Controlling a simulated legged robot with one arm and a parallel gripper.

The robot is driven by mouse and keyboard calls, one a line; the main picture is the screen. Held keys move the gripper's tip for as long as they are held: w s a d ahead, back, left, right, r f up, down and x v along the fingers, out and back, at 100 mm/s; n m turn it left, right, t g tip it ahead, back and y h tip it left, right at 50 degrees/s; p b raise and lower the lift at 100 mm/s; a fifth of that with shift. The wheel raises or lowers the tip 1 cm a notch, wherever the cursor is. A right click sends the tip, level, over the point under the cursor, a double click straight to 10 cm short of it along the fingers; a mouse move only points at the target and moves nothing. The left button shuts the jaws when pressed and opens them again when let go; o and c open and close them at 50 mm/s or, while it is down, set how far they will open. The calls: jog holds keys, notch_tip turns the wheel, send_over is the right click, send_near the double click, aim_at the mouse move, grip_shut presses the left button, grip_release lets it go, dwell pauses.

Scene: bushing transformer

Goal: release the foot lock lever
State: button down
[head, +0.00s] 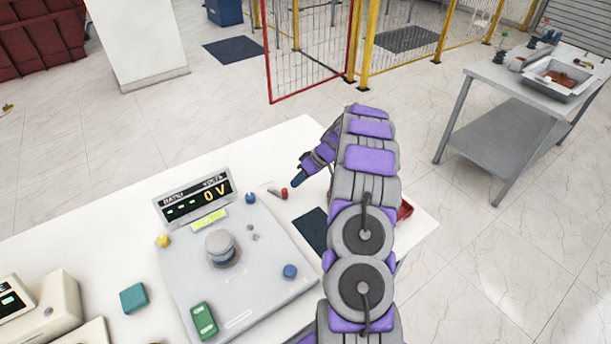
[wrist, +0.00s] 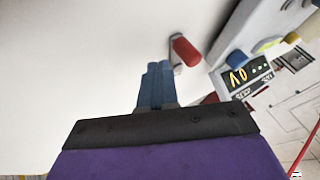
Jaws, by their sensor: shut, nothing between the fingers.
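A small lever with a red cylindrical grip (head: 285,194) and a thin grey rod sticks out beside the far right side of the grey device (head: 185,274). It looks like the foot lock lever. In the wrist view the red grip (wrist: 187,51) is just right of my fingertips. My gripper (head: 298,181) has blue fingers, shut and empty, close above and right of the red grip. In the wrist view my fingers (wrist: 157,72) are pressed together, with a small visible gap to the grip. Whether they touch it at depth is unclear.
The device carries a 0 V display (head: 193,198), a round grey knob (head: 221,247), a green switch block (head: 203,319) and blue knobs (head: 290,271). A dark mat (head: 314,229) lies right of it. White tabletop (head: 262,160) behind the lever is clear.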

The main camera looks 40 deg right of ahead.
jog(key=shift+s+a+f, duration=0.1)
jog(key=shift+a, duration=0.7)
jog(key=shift+a, duration=0.1)
jog(key=shift+s+a+m+b, duration=0.15)
jog(key=shift+m+b, duration=0.2)
jog(key=shift+m, duration=0.05)
jog(key=shift+s+a+m+t, duration=0.15)
jog(key=shift+a+m+t, duration=0.05)
jog(key=shift+m+t, duration=0.1)
jog(key=shift+s+a+m+t+h+b, duration=0.4)
jog(key=shift+a+m+h+b, duration=0.2)
jog(key=shift+a+m+b, duration=0.15)
jog(key=a+m, duration=0.1)
jog(key=m+t+h, duration=0.1)
jog(key=m, duration=0.1)
jog(key=shift+s+a+h+b, duration=0.25)
jog(key=shift+a+h+b, duration=0.05)
jog(key=shift+a, duration=0.1)
jog(key=shift+a+m+t+h, duration=0.3)
jog(key=shift+a+m+h, duration=0.3)
jog(key=shift+m, duration=0.45)
